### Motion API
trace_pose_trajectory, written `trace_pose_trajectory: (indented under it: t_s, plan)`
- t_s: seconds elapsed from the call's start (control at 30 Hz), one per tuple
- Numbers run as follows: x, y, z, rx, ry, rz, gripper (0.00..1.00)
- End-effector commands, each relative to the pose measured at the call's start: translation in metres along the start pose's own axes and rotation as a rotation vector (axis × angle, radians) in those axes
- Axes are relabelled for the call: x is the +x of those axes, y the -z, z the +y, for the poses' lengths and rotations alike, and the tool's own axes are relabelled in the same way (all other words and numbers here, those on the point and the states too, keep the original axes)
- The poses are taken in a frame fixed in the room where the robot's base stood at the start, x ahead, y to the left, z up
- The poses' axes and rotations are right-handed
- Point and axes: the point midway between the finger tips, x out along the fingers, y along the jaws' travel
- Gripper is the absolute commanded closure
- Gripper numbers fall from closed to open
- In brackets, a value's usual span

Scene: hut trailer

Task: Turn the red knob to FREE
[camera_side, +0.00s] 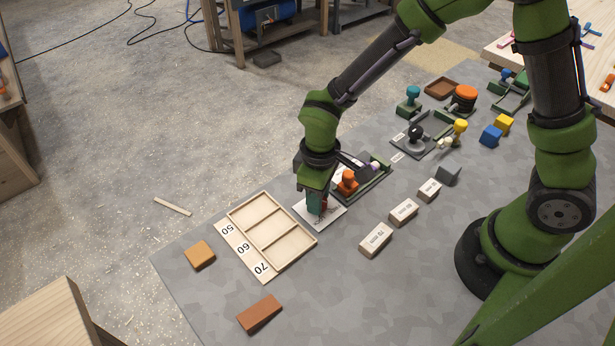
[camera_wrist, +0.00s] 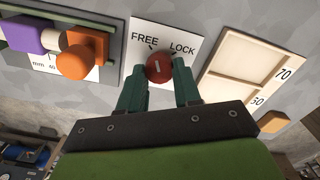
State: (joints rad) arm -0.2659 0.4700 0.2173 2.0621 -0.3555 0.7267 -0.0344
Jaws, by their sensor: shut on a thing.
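The red knob (camera_wrist: 159,67) sits on a white plate (camera_wrist: 150,35) printed FREE at left and LOCK at right in the wrist view. A pale mark on the knob's top runs nearly up and down in that view, between the two words. My gripper (camera_wrist: 160,80) has its green fingers on either side of the knob and is shut on it. In the side view my gripper (camera_side: 318,206) comes down over the white plate (camera_side: 335,215), and only a sliver of the red knob (camera_side: 324,205) shows beside the fingers.
A wooden tray (camera_side: 290,250) marked 50, 60, 70 lies left of the plate. A fixture with an orange knob (camera_side: 347,181) stands close behind it. Labelled blocks (camera_side: 375,240) lie to the right. An orange block (camera_side: 200,255) and a brown block (camera_side: 260,314) lie in front.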

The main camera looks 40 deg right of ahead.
Motion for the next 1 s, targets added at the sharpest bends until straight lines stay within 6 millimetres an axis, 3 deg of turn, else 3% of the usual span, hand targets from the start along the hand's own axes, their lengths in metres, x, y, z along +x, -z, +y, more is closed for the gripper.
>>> trace_pose_trajectory:
  t_s: [0.5, 1.0]
  plan:
    - [-0.0009, -0.0006, -0.0009, -0.309, 0.0, -0.002, 0.98]
    - [-0.0009, -0.0006, -0.0011, -0.359, -0.001, -0.001, 0.98]
